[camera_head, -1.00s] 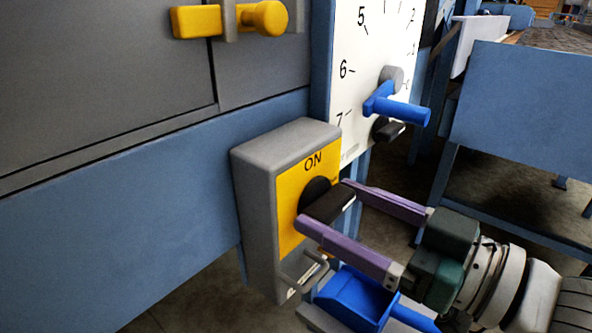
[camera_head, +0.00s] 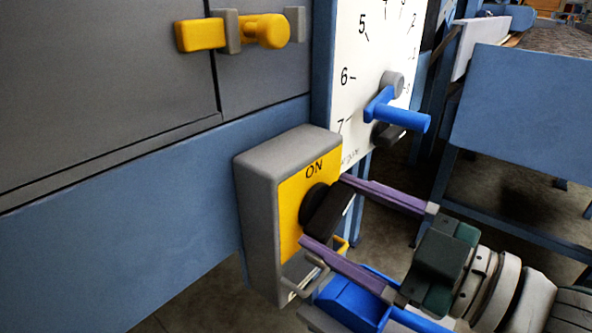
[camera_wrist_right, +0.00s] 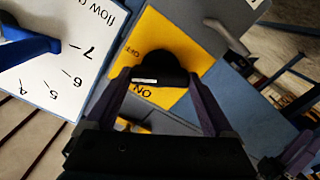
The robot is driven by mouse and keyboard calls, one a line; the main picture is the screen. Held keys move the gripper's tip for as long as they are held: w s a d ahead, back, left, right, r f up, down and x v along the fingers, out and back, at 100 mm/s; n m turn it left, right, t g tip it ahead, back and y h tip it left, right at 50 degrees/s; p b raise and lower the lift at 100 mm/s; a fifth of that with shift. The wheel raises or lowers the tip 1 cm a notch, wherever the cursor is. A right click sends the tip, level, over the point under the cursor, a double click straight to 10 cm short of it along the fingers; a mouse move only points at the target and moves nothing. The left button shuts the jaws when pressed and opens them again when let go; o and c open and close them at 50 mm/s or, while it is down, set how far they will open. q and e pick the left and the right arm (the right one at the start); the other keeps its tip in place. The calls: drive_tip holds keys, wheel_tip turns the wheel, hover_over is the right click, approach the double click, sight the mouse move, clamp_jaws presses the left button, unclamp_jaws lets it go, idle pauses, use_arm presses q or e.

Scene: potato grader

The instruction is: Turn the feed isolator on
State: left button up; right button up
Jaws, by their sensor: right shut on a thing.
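The feed isolator is a grey box (camera_head: 257,215) with a yellow face (camera_head: 291,195) marked ON at its top. Its black rotary handle (camera_head: 330,214) carries a white mark and stands tilted in the head view. My right gripper (camera_head: 324,210) has its purple fingers on either side of the handle and is shut on it. In the right wrist view the black handle (camera_wrist_right: 158,72) lies between the fingers, with ON and OFF lettering near it on the yellow face.
A white numbered dial plate (camera_head: 354,90) with a blue crank (camera_head: 400,117) is just above and right of the box. A yellow latch (camera_head: 235,32) is on the grey panel at upper left. A blue part (camera_head: 350,302) lies below the gripper. A grey hasp loop (camera_head: 304,283) projects from the box.

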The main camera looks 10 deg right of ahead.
drive_tip(key=n, duration=0.5)
drive_tip(key=shift+n, duration=0.3)
drive_tip(key=n, duration=0.6)
drive_tip(key=shift+f+b, duration=0.1)
drive_tip(key=shift+b, duration=0.3)
drive_tip(key=shift+n, duration=0.3)
drive_tip(key=o, duration=1.1)
drive_tip(key=shift+s, duration=0.1)
drive_tip(key=p+v, duration=0.1)
drive_tip(key=v, duration=0.9)
